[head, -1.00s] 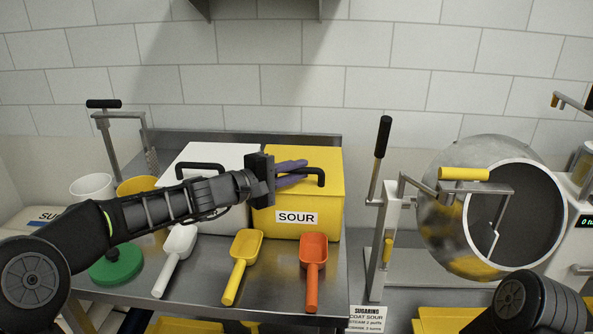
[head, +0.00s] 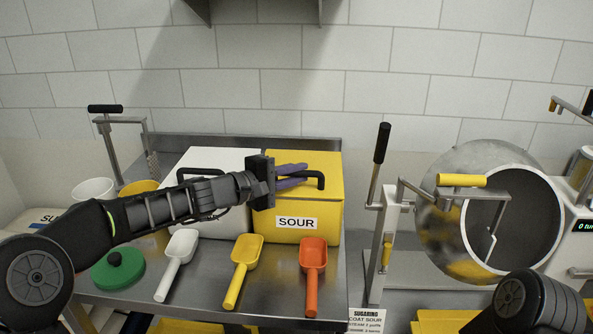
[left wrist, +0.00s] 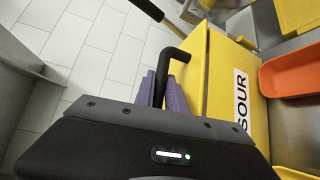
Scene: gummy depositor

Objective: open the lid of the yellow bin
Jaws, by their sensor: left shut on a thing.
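The yellow bin (head: 325,218) with the SOUR label stands on the steel table, and its lid (head: 330,165) is down. The bin also shows in the left wrist view (left wrist: 224,110). A black bar handle (head: 318,175) sits on the lid. My left gripper (head: 298,175) is shut on this handle, with its purple fingers on both sides of the bar. In the left wrist view the black handle (left wrist: 177,52) runs between the fingers. My right gripper is not in view; only part of my right arm shows at the lower right.
A white bin (head: 225,158) stands directly left of the yellow bin. White, yellow and orange scoops (head: 313,258) lie in front. A green round lid (head: 117,268) lies at left. A lever (head: 381,145) and a steel drum (head: 450,220) stand to the right.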

